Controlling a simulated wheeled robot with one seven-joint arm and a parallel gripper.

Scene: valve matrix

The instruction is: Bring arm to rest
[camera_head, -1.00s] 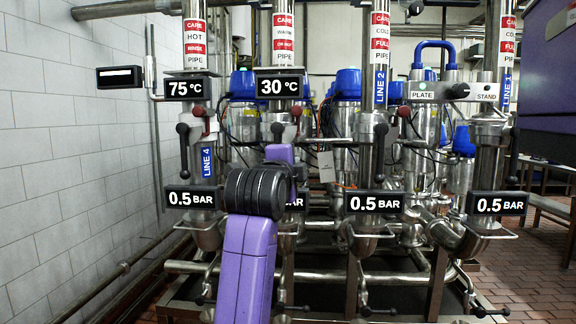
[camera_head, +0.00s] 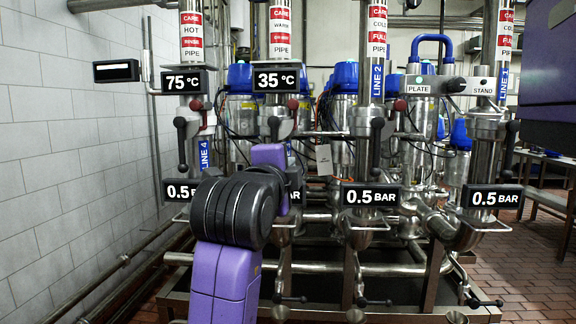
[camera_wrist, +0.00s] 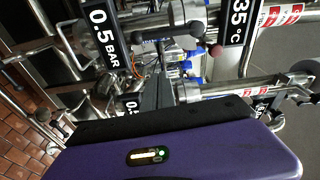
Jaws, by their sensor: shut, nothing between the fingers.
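My purple arm with its thick black joint stands in the lower middle-left of the head view, in front of the pipes. It hides part of the second pressure display. My gripper is hidden behind the arm there. In the wrist view my gripper (camera_wrist: 158,92) shows as grey fingers beyond the purple wrist housing, shut and empty. Pipes and valve handles lie beyond it, seen sideways. The temperature displays read 75 °C (camera_head: 184,81) and 35 °C (camera_head: 279,79).
Several vertical pipes carry pressure displays, such as one reading 0.5 BAR (camera_head: 371,196). A plate/stand selector (camera_head: 454,85) sits at right. A tiled wall (camera_head: 60,170) bounds the left. Brick floor (camera_head: 530,270) is open at lower right.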

